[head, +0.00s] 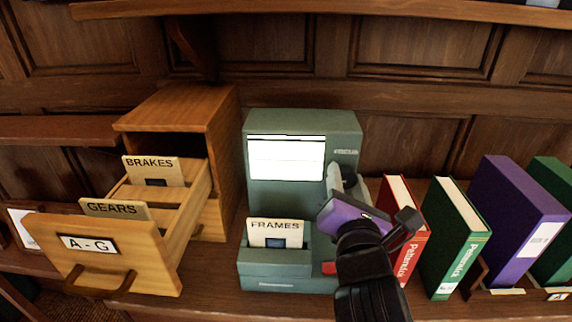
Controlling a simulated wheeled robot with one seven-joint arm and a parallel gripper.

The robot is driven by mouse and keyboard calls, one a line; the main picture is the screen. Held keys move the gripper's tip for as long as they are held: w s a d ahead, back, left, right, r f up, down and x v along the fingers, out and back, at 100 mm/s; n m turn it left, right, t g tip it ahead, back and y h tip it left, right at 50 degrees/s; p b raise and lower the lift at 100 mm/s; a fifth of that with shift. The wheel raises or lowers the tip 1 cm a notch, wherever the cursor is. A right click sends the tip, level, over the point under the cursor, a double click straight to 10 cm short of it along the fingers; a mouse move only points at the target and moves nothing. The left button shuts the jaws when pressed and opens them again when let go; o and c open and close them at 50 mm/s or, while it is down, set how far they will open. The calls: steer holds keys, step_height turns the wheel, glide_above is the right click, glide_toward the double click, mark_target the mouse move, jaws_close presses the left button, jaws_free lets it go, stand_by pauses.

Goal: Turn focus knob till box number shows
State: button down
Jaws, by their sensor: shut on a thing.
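A green microfiche reader (301,118) stands on the wooden shelf at the centre. Its lit white screen (285,162) has thin dark lines near the top, and I can read no number on it. A dark focus knob (349,169) is on the reader's right side, below a small label, and is partly hidden by my gripper. My gripper (345,181) is shut on the focus knob, reaching up from below, with its purple body across the reader's lower right. A card marked FRAMES (276,228) stands in the reader's front slot.
A wooden card cabinet (219,120) is on the left with its A-G drawer (60,262) pulled out, holding BRAKES (152,163) and GEARS (115,209) cards. Red (398,190), green (452,235) and purple (510,215) books stand close on the right. A red button (329,268) is low on the reader.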

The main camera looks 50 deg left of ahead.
steer(key=shift+f, duration=0.1)
stand_by(0.4)
steer(key=c, duration=0.9)
jaws_free()
